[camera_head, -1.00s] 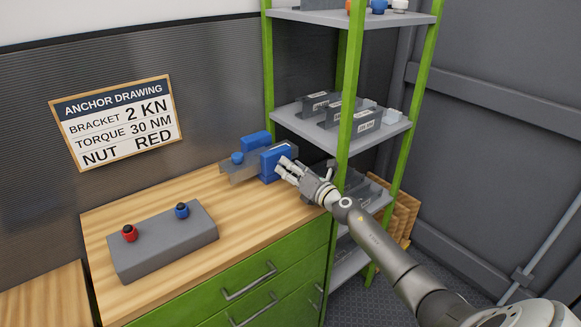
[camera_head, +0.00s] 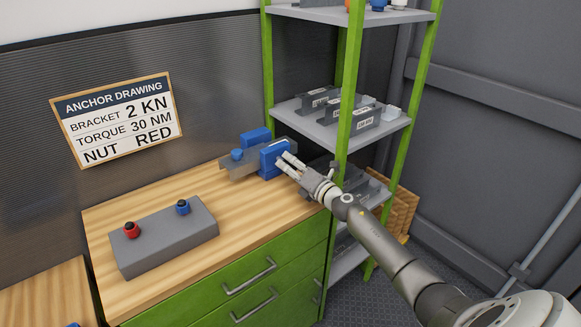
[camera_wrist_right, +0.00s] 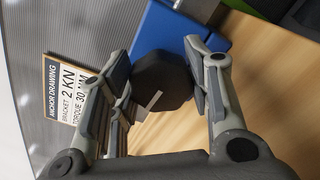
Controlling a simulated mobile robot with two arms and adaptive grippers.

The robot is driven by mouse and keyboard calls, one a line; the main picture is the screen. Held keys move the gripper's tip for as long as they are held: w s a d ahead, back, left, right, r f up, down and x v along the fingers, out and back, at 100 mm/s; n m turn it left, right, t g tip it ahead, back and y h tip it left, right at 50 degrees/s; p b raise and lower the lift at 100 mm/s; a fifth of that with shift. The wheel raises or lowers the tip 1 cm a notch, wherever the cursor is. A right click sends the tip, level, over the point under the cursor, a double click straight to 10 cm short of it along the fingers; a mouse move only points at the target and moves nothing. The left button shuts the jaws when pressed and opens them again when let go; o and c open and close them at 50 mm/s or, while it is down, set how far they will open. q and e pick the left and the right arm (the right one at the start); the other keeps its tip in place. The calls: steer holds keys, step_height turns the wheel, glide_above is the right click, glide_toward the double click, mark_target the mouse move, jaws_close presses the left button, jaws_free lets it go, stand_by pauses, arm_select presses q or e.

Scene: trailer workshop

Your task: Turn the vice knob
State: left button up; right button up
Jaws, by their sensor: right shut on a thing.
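The blue vice (camera_head: 271,160) stands at the back right of the wooden workbench, with a grey piece (camera_head: 238,168) between its blue jaws. Its dark, many-sided knob (camera_wrist_right: 162,82) shows in the right wrist view, in front of the blue vice body (camera_wrist_right: 164,32). My right gripper (camera_head: 284,160) reaches in from the right at the vice's near side. In the right wrist view its fingers (camera_wrist_right: 160,78) are on both sides of the knob, shut on it. In the head view the fingers hide the knob. My left gripper is not in view.
A grey block (camera_head: 165,240) with a red knob (camera_head: 131,230) and a blue knob (camera_head: 182,207) lies on the workbench (camera_head: 240,215). A green-post shelf (camera_head: 348,95) stands close to the right of the vice. A sign (camera_head: 115,120) hangs on the wall.

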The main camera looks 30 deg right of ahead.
steer(key=o, duration=0.6)
steer(key=shift+s+f, duration=0.1)
steer(key=shift+f, duration=0.25)
steer(key=shift+c, duration=0.2)
steer(key=o, duration=0.5)
steer(key=shift+s+d+r, duration=0.2)
steer(key=shift+s+r, duration=0.05)
steer(key=shift+c, duration=0.2)
steer(key=shift+w+a, duration=0.1)
steer(key=shift+w, duration=0.05)
steer(key=s+d, duration=0.1)
steer(key=s, duration=1.1)
